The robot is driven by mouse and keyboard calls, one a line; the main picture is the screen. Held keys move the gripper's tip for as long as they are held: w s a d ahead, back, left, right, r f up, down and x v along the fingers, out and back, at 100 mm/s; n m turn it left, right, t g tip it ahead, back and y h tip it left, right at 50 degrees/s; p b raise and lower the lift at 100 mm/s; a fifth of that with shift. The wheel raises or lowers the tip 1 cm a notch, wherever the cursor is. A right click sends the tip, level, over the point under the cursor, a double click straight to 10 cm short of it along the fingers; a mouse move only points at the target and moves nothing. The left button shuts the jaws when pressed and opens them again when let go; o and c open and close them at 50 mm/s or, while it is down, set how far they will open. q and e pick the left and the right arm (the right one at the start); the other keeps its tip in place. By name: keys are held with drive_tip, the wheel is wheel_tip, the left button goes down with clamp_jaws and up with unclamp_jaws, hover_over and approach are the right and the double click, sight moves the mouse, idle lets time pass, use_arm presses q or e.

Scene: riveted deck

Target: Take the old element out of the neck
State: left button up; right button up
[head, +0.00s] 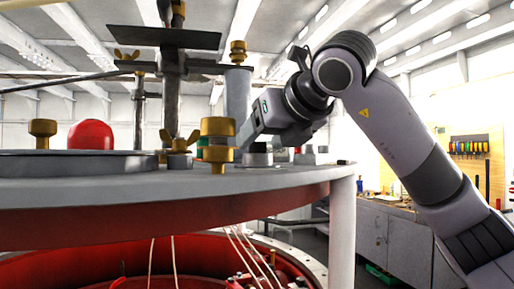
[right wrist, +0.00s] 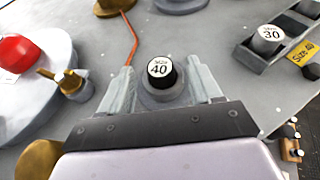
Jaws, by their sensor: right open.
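In the right wrist view, an element with a black body and a white top marked "Size 40" (right wrist: 159,69) stands upright in a round grey neck (right wrist: 163,99) on the deck. My right gripper (right wrist: 161,80) is open, with one finger on each side of the element and neck. I cannot tell whether either finger touches them. In the head view my right gripper (head: 256,125) reaches down to the deck top from the right, its fingertips partly hidden behind brass fittings. My left gripper is not in view.
A grey rack (right wrist: 283,62) holds an element marked "Size 30" (right wrist: 269,36) and bears a yellow "Size 40" label (right wrist: 303,52). A red dome (head: 90,134), brass wing nuts (right wrist: 68,82) and a tall post (head: 170,95) crowd the deck's left.

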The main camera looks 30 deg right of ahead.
sight(263, 153)
drive_tip(key=shift+w+f, duration=0.1)
drive_tip(key=shift+w, duration=0.15)
drive_tip(key=c, duration=1.1)
drive_tip(key=shift+r+p, duration=2)
drive_tip(key=shift+r, duration=8)
